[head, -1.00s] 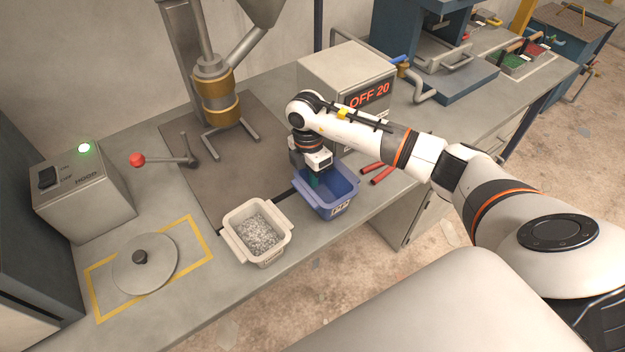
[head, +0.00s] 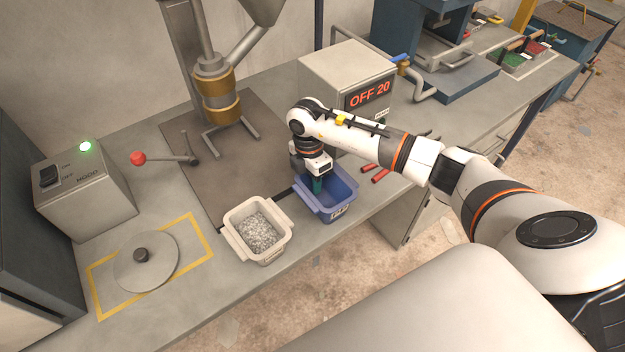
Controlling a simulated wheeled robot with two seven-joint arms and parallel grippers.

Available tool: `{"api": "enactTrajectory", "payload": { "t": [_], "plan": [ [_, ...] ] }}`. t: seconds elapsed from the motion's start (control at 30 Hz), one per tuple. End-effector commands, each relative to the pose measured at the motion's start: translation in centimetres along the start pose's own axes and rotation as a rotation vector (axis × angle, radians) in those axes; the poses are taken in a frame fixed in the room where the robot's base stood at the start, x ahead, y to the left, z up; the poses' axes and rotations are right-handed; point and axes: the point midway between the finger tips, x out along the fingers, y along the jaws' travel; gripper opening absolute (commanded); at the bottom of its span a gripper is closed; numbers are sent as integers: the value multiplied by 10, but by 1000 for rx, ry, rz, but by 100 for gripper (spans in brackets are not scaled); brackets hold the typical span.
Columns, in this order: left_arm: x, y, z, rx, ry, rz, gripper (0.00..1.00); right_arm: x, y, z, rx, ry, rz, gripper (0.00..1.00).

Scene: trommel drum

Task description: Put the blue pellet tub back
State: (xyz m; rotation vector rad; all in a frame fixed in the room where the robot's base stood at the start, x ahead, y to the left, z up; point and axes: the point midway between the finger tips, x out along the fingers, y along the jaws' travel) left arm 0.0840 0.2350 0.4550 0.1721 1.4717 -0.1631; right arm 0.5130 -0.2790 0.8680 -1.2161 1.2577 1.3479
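The blue pellet tub (head: 335,208) stands upright near the front edge of the bench, right of a white tub. My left gripper is not in view.
The white tub (head: 268,259) with grey pellets stands close on the left. A grey box reading OFF 20 (head: 339,82) stands behind my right arm. Red handles (head: 376,174) lie to the right. A round lid (head: 165,268) lies in a yellow-outlined rectangle at the left.

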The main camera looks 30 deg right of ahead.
Motion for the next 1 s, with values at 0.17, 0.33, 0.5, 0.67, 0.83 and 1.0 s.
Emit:
{"api": "enactTrajectory", "payload": {
  "t": [0.17,0.33,0.5,0.67,0.83,1.0],
  "plan": [
    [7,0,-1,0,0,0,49,-27,-2,0,-2,1,-7,25],
    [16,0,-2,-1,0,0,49,-65,-2,0,-1,-1,-8,25],
    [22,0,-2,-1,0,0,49,-97,-1,0,0,1,-6,25],
    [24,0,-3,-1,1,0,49,-114,-1,0,0,0,-3,25],
    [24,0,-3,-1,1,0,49,-120,0,0,0,0,-2,25],
    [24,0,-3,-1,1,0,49,-120,0,0,0,0,-1,25]
  ]
}}
